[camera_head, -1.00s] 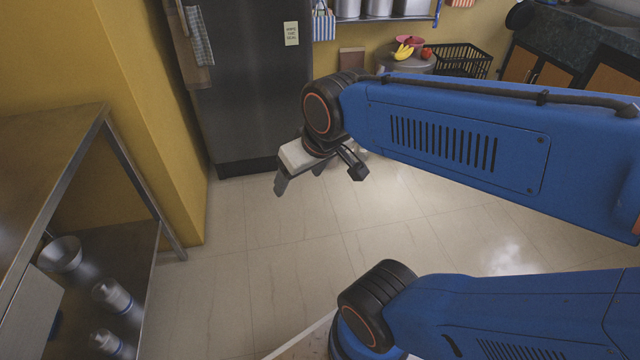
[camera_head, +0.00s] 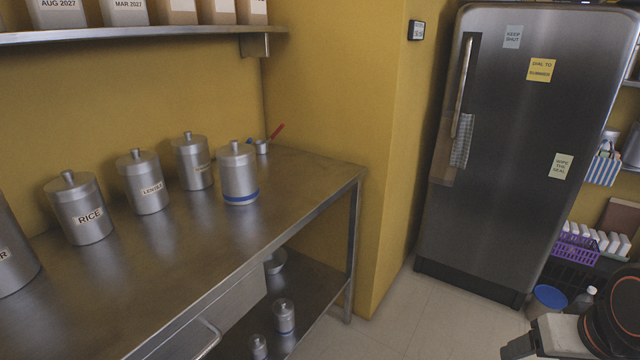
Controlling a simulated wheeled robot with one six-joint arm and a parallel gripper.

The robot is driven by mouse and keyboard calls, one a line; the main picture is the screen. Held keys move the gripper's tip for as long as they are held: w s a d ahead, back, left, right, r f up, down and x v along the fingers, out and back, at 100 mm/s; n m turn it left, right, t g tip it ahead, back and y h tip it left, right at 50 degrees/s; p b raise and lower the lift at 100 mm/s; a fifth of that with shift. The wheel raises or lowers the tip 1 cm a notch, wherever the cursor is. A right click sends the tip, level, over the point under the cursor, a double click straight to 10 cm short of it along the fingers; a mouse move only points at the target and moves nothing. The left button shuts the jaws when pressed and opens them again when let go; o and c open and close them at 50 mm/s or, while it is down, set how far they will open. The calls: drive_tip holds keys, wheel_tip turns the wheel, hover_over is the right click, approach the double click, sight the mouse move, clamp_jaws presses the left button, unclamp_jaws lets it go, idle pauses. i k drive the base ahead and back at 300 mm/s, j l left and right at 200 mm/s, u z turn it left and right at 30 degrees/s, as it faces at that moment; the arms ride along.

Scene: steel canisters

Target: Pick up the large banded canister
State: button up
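A steel canister with a blue band (camera_head: 239,178) near its base stands upright on the steel table (camera_head: 240,270), at the right end of a row of lidded canisters. Two smaller canisters with bluish bands stand on the lower shelf: one (camera_head: 284,318) near its right part, the other (camera_head: 258,347) cut by the lower picture edge. My gripper (camera_head: 520,346) is at the bottom right corner, partly cut off, far from the table canisters. Its fingers do not show well enough to tell their opening.
Canisters labelled RICE (camera_head: 84,215) and LENTILS (camera_head: 146,185), and another canister (camera_head: 193,165), stand left of the banded one. A wall shelf (camera_head: 150,36) hangs above. A dark fridge (camera_head: 510,140) stands right; floor between is clear.

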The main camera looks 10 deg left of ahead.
sight(239, 179)
drive_tip(key=i+l, duration=0.15)
drive_tip(key=l, duration=0.15)
drive_tip(key=i+l, duration=0.1)
drive_tip(key=l, duration=0.2)
drive_tip(key=i+l, duration=0.15)
drive_tip(key=l, duration=0.2)
drive_tip(key=l+u, duration=0.1)
drive_tip(key=u, duration=1.35)
drive_tip(key=i+l, duration=0.05)
drive_tip(key=l, duration=0.05)
